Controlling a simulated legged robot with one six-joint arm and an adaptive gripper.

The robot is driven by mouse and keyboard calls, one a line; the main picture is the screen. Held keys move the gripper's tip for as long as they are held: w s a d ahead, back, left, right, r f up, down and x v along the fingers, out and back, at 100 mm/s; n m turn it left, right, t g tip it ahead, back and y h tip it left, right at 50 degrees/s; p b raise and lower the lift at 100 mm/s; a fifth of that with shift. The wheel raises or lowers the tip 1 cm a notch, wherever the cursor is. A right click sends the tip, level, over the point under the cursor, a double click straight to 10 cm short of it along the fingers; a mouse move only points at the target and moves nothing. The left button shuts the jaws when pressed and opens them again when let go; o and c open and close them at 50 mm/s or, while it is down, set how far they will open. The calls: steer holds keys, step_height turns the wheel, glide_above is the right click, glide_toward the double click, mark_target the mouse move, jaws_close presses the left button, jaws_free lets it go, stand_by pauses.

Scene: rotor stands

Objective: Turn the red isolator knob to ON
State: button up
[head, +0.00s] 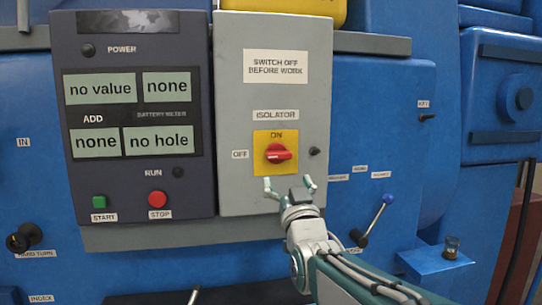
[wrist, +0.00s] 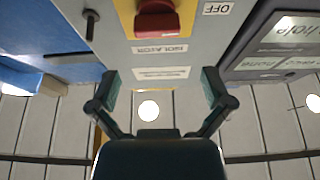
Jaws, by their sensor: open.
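The red isolator knob (head: 279,153) sits on a yellow plate (head: 262,138) on the grey isolator box. In the upside-down wrist view, the red knob (wrist: 157,18) is at the top edge, partly cut off, beyond the gap between my spread fingers (wrist: 160,88). No finger appears to touch the knob.
A dark panel (head: 134,60) with displays, a green START button (head: 99,202) and a red STOP button (head: 158,199) stands left of the grey box (head: 230,90). A small black peg (head: 315,151) sticks out right of the knob. A blue-tipped lever (head: 378,217) is at lower right.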

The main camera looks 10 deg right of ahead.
mark_target(281, 158)
steer(key=x, duration=0.8)
steer(key=shift+w+d, duration=0.3)
steer(key=shift+w+a+r, duration=0.2)
steer(key=shift+w+r, duration=0.05)
steer(key=shift+w, duration=0.35)
steer(key=shift+d, duration=0.1)
steer(key=c, duration=0.9)
